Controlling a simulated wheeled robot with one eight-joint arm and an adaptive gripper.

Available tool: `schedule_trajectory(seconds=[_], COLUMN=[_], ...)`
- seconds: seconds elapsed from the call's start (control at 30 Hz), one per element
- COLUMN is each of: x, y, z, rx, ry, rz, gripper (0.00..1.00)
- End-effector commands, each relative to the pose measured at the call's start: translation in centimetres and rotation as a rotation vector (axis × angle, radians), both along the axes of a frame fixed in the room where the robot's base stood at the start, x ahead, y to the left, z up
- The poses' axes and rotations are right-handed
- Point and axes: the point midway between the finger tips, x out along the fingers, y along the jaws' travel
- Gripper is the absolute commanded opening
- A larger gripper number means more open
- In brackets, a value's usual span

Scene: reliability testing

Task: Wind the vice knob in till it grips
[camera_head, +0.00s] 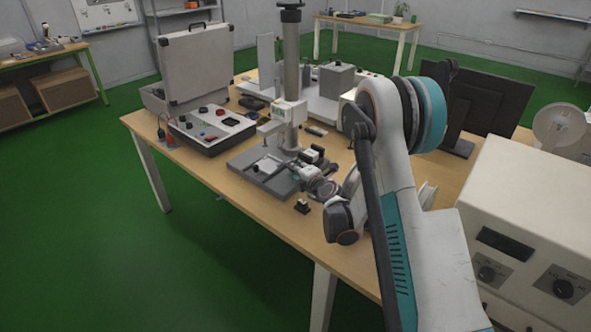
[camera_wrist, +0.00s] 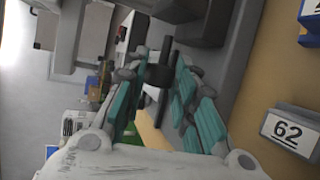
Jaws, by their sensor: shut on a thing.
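My gripper (camera_head: 299,171) reaches down to the vice at the front right of the grey base plate (camera_head: 270,183) of a column stand. In the wrist view my gripper (camera_wrist: 156,74) has its teal-padded fingers shut around the black vice knob (camera_wrist: 160,76), which has a thin bar across it. The vice (camera_head: 311,155) shows in the head view as a small dark block behind the fingers. In the wrist view, part of the dark vice body (camera_wrist: 180,9) shows beyond the knob. The vice jaws, and whether they touch anything, cannot be made out.
The stand's column (camera_head: 291,80) rises just behind the vice. A label reading 62 (camera_wrist: 289,133) shows close by.

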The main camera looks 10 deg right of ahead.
Motion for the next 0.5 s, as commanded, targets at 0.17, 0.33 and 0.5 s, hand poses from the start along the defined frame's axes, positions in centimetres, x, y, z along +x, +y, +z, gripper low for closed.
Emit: schedule_trajectory(seconds=[0.17, 0.33, 0.5], x=[0.02, 0.01, 0.02], y=[0.01, 0.03, 0.04], z=[-0.04, -0.04, -0.04], rx=[0.016, 0.022, 0.022], ry=[-0.023, -0.03, -0.03], rz=[0.0, 0.001, 0.001], gripper=[0.02, 0.02, 0.02])
